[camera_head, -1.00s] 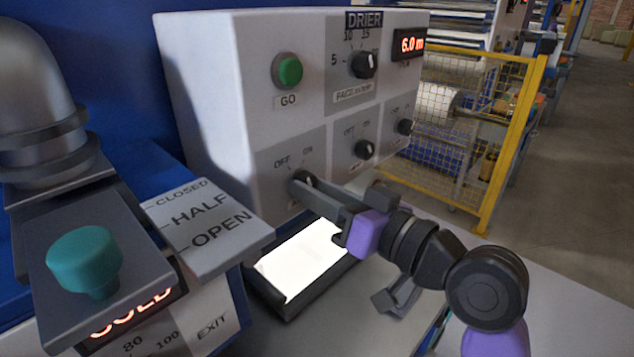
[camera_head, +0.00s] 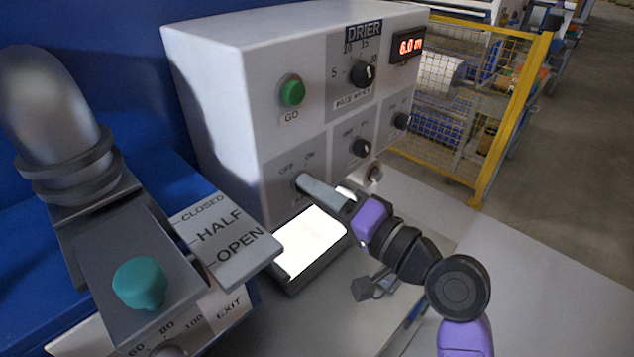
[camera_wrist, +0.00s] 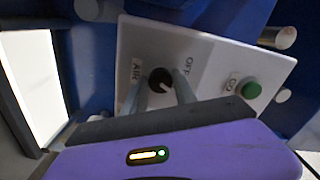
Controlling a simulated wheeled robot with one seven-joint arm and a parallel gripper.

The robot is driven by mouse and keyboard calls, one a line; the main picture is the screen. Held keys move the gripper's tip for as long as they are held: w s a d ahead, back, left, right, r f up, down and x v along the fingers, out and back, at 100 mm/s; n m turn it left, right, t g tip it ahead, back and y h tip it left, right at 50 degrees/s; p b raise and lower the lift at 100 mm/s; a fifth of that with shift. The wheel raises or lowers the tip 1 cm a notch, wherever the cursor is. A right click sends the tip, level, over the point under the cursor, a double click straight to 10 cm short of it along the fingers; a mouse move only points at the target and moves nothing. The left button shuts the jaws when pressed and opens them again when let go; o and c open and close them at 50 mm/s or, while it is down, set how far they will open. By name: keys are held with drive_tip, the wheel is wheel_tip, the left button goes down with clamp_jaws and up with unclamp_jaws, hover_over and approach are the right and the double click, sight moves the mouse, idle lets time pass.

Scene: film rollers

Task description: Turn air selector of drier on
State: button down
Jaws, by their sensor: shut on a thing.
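The drier panel (camera_head: 225,90) is a pale grey box with a DRIER label. Its lower left knob, marked OFF and ON, is hidden behind my fingers in the head view. In the wrist view this black air selector knob (camera_wrist: 160,80) sits beside the AIR label, between my two fingers, with its white pointer line showing. My gripper (camera_head: 304,184) reaches the knob from the lower right in the head view. It also shows in the wrist view (camera_wrist: 157,92), its fingers shut on the knob.
Other panel controls are the green GO button (camera_head: 292,92), the speed knob (camera_head: 362,74) and two small knobs (camera_head: 361,147). A glowing white plate (camera_head: 308,240) lies below. At left stand a CLOSED/HALF/OPEN plate (camera_head: 225,238) and a teal knob (camera_head: 140,283). A yellow fence (camera_head: 515,115) is behind.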

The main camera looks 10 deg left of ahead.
drive_tip(key=shift+m, duration=0.5)
drive_tip(key=c, duration=1)
unclamp_jaws()
drive_tip(key=shift+d, duration=0.1)
drive_tip(key=b+v, duration=0.1)
drive_tip(key=v, duration=0.6)
drive_tip(key=shift+s+d, duration=0.25)
